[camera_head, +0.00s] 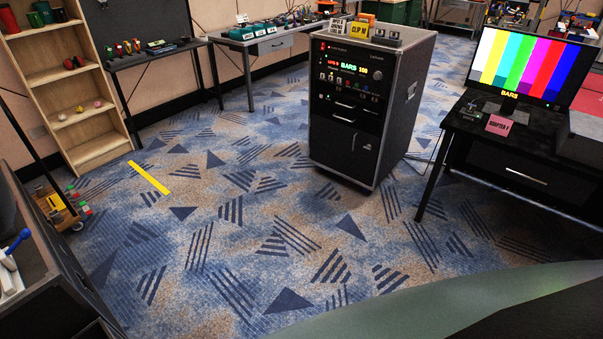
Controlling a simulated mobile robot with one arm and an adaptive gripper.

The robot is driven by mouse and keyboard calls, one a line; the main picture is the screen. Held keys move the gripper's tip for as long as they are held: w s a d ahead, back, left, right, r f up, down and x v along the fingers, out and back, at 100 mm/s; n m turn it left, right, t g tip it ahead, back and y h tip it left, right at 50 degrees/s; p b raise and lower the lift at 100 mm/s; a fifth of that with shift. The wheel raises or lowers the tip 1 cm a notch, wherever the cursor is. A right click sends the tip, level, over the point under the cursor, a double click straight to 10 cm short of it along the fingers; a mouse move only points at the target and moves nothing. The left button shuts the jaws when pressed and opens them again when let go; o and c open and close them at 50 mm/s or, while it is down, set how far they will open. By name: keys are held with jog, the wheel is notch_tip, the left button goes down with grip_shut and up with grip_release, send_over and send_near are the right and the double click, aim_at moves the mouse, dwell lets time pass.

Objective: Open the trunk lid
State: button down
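No trunk lid can be made out for certain. A dark box-like case (48,285) is cut off by the lower left edge, with a blue-handled item (17,241) at its left side. I cannot tell whether this is the trunk or how its lid stands. A grey block (584,138) is cut off at the right edge, on the black desk, and is also unclear. My gripper is not in view.
A black rack cabinet (352,110) on the carpet has a "CLIP M" card on top. The black desk (520,170) at right holds a colour-bar monitor (520,68). A wooden shelf (60,85) and tables line the back. Patterned carpet (240,230) is open in the middle, with yellow tape (149,177).

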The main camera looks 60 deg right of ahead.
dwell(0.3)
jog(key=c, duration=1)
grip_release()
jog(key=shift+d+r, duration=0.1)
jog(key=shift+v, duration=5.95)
